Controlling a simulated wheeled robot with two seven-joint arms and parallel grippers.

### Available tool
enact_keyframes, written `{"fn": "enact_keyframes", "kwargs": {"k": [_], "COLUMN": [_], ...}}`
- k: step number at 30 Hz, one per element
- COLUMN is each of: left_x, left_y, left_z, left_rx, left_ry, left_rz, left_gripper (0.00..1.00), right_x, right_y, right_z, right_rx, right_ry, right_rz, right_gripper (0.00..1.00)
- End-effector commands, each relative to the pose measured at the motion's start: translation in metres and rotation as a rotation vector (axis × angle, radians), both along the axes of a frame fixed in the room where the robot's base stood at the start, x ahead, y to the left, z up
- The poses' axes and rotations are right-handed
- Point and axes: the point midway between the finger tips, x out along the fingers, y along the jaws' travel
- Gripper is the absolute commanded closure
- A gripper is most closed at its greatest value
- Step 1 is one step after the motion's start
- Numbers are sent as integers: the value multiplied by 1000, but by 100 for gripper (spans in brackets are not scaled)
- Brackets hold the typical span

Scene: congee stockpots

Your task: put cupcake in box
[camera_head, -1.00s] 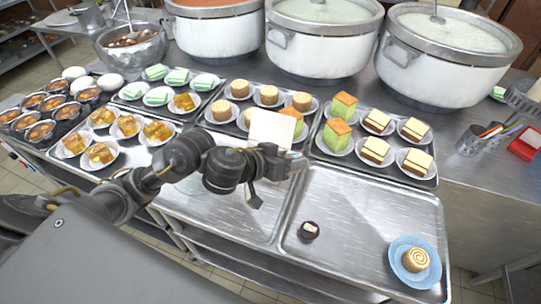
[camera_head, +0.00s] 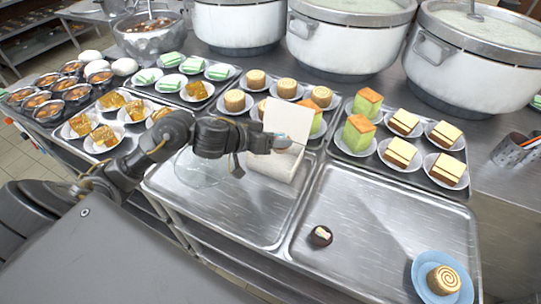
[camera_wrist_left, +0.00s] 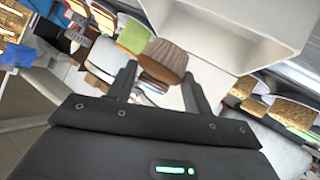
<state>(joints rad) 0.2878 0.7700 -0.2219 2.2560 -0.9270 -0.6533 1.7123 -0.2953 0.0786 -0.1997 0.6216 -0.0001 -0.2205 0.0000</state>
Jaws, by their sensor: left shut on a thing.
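A brown ridged cupcake (camera_wrist_left: 166,57) is between the fingertips of my left gripper (camera_wrist_left: 160,75) in the left wrist view. That gripper is shut on it. In the head view my left gripper (camera_head: 279,143) is at the white box, in front of its raised lid (camera_head: 288,119); the cupcake is mostly hidden there. The open box (camera_head: 274,165) stands on the left metal tray, its body below the gripper. The white box (camera_wrist_left: 228,25) also shows close beside the cupcake in the left wrist view. My right gripper is not in view.
A small dark cake (camera_head: 321,236) lies on the right tray (camera_head: 375,215). A blue plate (camera_head: 421,268) holds a swirl roll. Plates of cakes stand behind the box, with large stockpots (camera_head: 345,45) farther back. A clear round thing (camera_head: 200,168) is left of the box.

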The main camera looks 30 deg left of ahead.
Motion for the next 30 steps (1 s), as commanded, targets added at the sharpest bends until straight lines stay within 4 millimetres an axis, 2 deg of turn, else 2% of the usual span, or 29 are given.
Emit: {"fn": "enact_keyframes", "kwargs": {"k": [2,10,13,19,25,30], "left_x": [3,6,8,8,8,8], "left_y": [7,12,20,19,19,19], "left_z": [-11,-15,-28,-52,-54,-55], "left_rx": [-1,-1,-1,-2,0,0], "left_ry": [1,-1,2,0,-1,-1], "left_rz": [2,0,3,0,0,0], "left_gripper": [75,75,75,75,75,75], "right_x": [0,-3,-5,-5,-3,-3], "right_y": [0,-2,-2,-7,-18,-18], "right_z": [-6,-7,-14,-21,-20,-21], "right_rx": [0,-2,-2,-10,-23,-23], "right_ry": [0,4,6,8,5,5], "right_rz": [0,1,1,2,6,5], "right_gripper": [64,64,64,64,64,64]}}
